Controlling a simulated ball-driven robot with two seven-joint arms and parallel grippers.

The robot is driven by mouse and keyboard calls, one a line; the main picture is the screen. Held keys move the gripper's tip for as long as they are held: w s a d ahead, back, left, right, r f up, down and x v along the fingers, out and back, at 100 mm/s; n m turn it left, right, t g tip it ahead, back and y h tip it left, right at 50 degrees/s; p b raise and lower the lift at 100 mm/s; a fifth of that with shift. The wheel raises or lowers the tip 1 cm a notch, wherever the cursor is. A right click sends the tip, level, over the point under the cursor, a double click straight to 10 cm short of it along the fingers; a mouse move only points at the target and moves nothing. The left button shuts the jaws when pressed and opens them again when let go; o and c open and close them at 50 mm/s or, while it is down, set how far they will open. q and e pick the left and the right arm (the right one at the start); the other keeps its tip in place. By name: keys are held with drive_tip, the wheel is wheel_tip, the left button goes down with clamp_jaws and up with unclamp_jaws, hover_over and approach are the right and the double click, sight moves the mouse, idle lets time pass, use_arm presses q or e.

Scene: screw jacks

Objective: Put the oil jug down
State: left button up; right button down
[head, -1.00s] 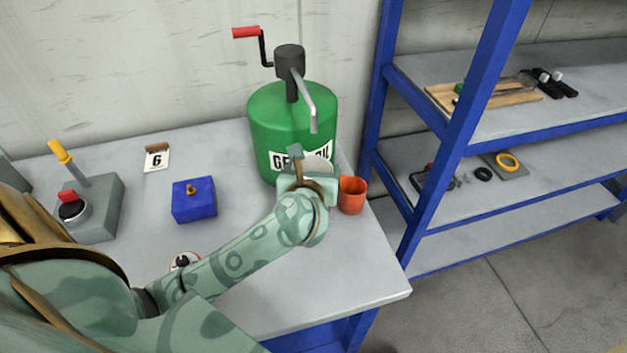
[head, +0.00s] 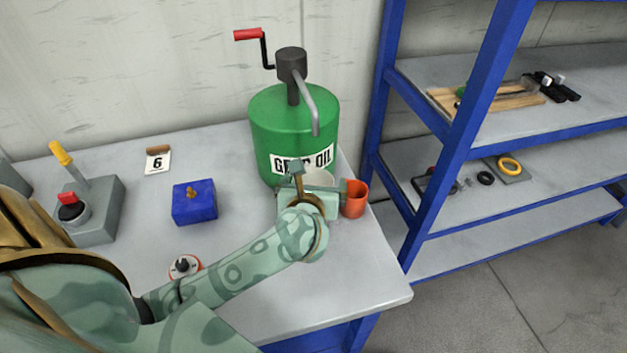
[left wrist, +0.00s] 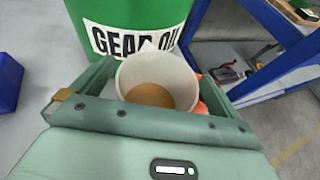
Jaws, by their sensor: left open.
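The oil jug is a white round vessel with brown oil in it, seen from above in the left wrist view (left wrist: 155,75). In the head view only its white upper part (head: 320,178) shows, in front of the green gear oil drum (head: 295,130); my gripper hides its base. My left gripper (head: 320,186) is open, with one finger on each side of the jug. Whether a finger still touches the jug I cannot tell. My right gripper is in neither view.
An orange cup (head: 354,199) stands close to the right of the jug, near the table's right edge. A blue block (head: 194,202) stands to the left. The table front (head: 300,300) is clear. A blue-framed shelf (head: 455,170) stands at the right.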

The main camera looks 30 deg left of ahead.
use_arm(q)
drive_tip(key=p+v, duration=0.1)
drive_tip(key=v, duration=1)
drive_tip(key=shift+p, duration=0.35)
drive_tip(key=shift+s, duration=0.1)
